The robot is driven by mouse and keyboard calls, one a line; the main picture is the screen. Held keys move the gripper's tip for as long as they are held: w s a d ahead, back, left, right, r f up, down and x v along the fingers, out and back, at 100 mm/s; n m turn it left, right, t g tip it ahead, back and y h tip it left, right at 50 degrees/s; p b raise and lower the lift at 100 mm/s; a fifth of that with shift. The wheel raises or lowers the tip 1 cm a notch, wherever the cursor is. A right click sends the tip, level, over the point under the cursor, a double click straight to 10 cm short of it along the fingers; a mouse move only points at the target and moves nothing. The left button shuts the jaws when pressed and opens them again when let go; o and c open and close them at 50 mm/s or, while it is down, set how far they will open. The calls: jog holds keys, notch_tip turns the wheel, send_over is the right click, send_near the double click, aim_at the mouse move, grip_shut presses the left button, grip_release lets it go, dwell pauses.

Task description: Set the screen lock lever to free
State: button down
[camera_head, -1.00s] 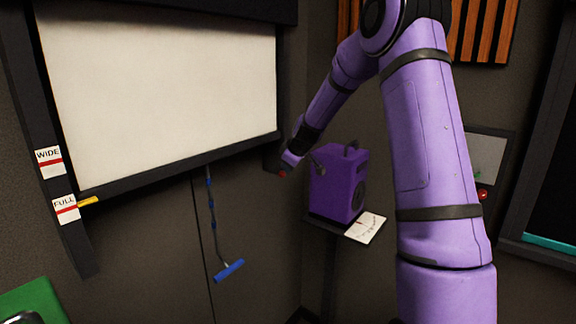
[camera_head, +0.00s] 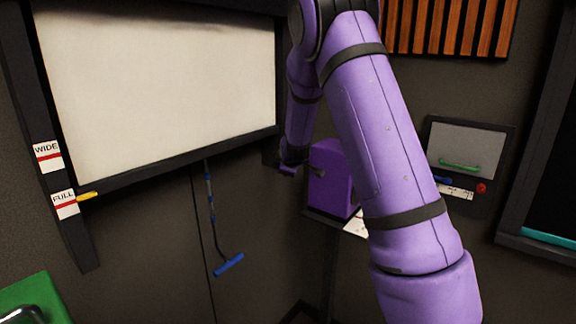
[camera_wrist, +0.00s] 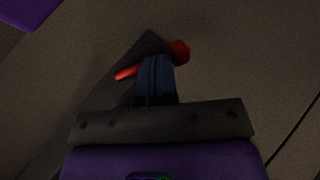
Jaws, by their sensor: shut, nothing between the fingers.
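The screen lock lever shows in the wrist view as a red ball knob (camera_wrist: 180,52) right of my fingertips and a red piece (camera_wrist: 127,72) left of them. My fingers hide what lies between. It is by a dark bracket (camera_wrist: 150,42). My gripper (camera_wrist: 155,62) is shut and empty, its fingers close to the lever; whether they touch it I cannot tell. In the head view my gripper (camera_head: 288,169) is at the lower right corner of the white screen (camera_head: 160,85), and the lever is hidden there.
A purple box (camera_head: 328,180) stands on a small stand just right of my gripper. A blue-handled pull rod (camera_head: 229,265) hangs below the screen. WIDE (camera_head: 48,157) and FULL (camera_head: 65,204) labels are on the left post, with a yellow pointer (camera_head: 87,195) at FULL. A wall panel (camera_head: 466,155) is at right.

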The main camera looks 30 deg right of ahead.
jog(key=shift+w+d+f+h, duration=0.1)
jog(key=shift+d+f+h, duration=0.15)
jog(key=shift+f+h, duration=0.05)
jog(key=shift+w+d+f, duration=0.1)
jog(key=shift+d+f, duration=0.2)
dwell(0.6)
jog(key=shift+r, duration=0.2)
jog(key=shift+r, duration=0.65)
jog(key=shift+a, duration=0.1)
